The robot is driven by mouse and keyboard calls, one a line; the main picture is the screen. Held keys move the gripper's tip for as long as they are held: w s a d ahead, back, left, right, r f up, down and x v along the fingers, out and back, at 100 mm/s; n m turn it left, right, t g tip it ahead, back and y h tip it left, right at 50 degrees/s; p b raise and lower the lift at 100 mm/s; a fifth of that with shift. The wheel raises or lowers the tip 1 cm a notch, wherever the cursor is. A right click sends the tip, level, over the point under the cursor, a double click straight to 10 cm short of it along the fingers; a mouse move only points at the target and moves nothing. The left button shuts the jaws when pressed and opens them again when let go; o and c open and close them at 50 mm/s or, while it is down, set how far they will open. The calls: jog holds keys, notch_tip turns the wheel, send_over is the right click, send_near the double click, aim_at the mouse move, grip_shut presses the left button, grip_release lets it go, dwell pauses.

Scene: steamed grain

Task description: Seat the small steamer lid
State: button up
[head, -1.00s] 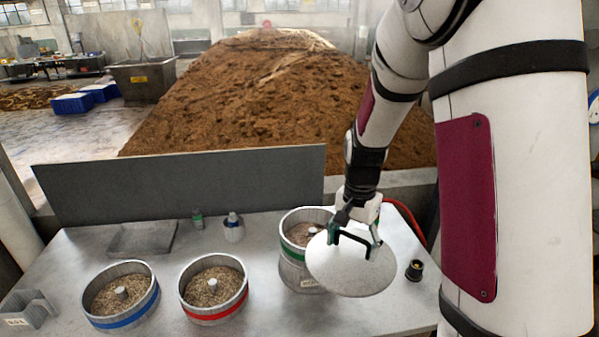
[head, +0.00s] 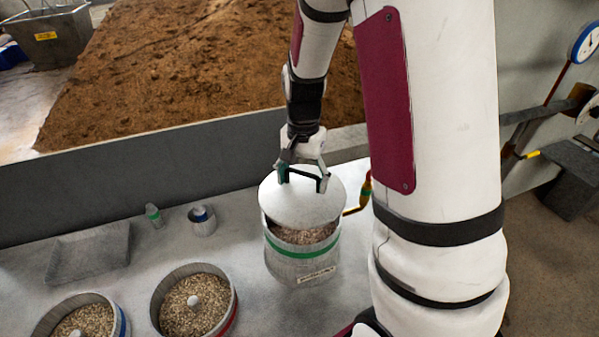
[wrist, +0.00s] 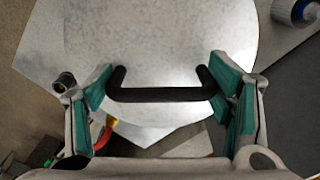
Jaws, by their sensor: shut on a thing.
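The small steamer lid (head: 305,203) is a pale round disc with a black bar handle (wrist: 160,95). My gripper (head: 302,175) is shut on the handle, with a teal pad at each end of the bar in the wrist view. The lid is over the back part of the green-banded steamer (head: 290,263). Grain (head: 305,236) shows in a gap between the lid and the front rim. The lid looks tilted; I cannot tell whether it touches the rim. In the wrist view the lid hides the steamer.
A red-banded steamer (head: 228,318) and a blue-banded steamer (head: 122,322), both open with grain, stand to the left. A shallow tray (head: 90,255), a small bottle (head: 153,216) and a cup (head: 203,226) stand behind them. A grey back panel (head: 150,175) borders the table.

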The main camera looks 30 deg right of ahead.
aim_at(303, 186)
jog(key=shift+f+b, duration=0.95)
jog(key=shift+f, duration=1.3)
jog(key=shift+f, duration=1.1)
jog(key=o, duration=1.6)
jog(key=shift+o, duration=0.2)
jog(key=shift+r, duration=0.1)
